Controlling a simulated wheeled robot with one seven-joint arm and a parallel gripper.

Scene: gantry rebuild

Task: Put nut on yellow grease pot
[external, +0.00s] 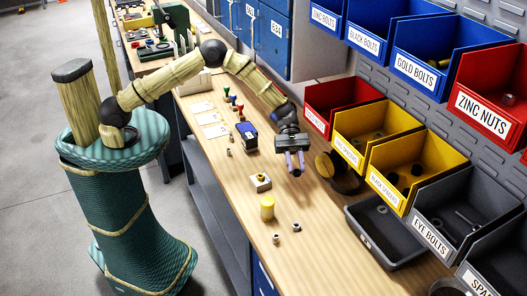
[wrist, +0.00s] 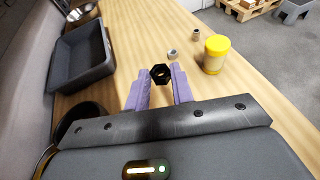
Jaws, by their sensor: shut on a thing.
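The yellow grease pot (external: 267,208) stands upright on the wooden bench. In the wrist view the pot (wrist: 215,54) is right of my gripper, with a yellow lid and a paler body. My gripper (external: 294,162) is above the bench, up and right of the pot in the external view. In the wrist view its purple fingers (wrist: 160,88) are shut on a dark hex nut (wrist: 160,74) at their tips. The nut is apart from the pot. It is too small to make out in the external view.
A grey tray (external: 386,246) and labelled bins (external: 378,132) line the right side.

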